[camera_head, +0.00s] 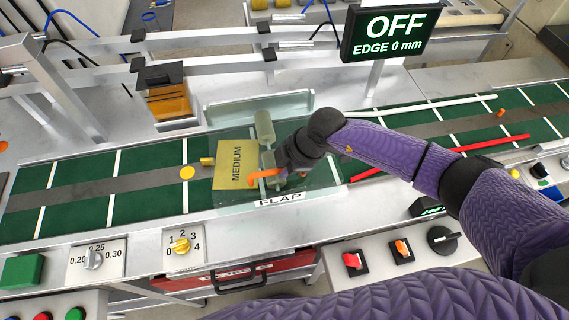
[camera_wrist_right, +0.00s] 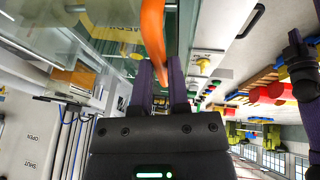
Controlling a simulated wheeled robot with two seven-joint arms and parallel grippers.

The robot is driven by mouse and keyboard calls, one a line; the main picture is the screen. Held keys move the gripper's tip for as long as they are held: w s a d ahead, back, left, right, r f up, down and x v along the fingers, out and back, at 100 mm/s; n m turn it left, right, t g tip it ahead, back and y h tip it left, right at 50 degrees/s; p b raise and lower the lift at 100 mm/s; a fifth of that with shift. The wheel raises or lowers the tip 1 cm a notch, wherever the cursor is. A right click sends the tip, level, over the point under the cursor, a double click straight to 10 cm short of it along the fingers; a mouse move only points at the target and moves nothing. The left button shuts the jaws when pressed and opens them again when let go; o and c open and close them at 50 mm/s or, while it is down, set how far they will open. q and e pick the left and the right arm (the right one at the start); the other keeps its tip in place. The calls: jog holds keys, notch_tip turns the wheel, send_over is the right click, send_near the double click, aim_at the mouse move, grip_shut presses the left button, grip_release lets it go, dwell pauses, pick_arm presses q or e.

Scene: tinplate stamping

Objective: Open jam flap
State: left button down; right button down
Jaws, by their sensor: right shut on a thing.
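The jam flap is a clear panel with a "FLAP" label (camera_head: 280,199) at the front edge of the green conveyor. Its orange handle (camera_head: 264,175) shows in the head view beside a yellow "MEDIUM" sheet (camera_head: 228,178). My right gripper (camera_head: 280,172) is at the handle, partly hiding the rollers and flap behind it. In the right wrist view, the orange handle (camera_wrist_right: 154,35) runs down between the fingers of the right gripper (camera_wrist_right: 160,72), which is shut on it. I cannot tell how far the flap is raised. My left gripper is out of view.
An "OFF / EDGE 0 mm" display (camera_head: 388,35) stands behind the conveyor. A numbered dial (camera_head: 180,245) and red and orange switches (camera_head: 354,262) sit along the front. A red drawer (camera_head: 240,273) is below. "OPEN" and "SHUT" markings (camera_wrist_right: 30,150) appear in the wrist view.

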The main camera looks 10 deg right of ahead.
dwell(0.3)
jog(key=w+r+g+p, duration=0.1)
jog(key=w+r, duration=0.3)
jog(key=r, duration=0.3)
jog(key=w+r+g+p, duration=0.1)
jog(key=w+r, duration=0.2)
jog(key=r, duration=0.5)
jog(key=shift+w+m+g, duration=0.3)
jog(key=shift+w, duration=0.05)
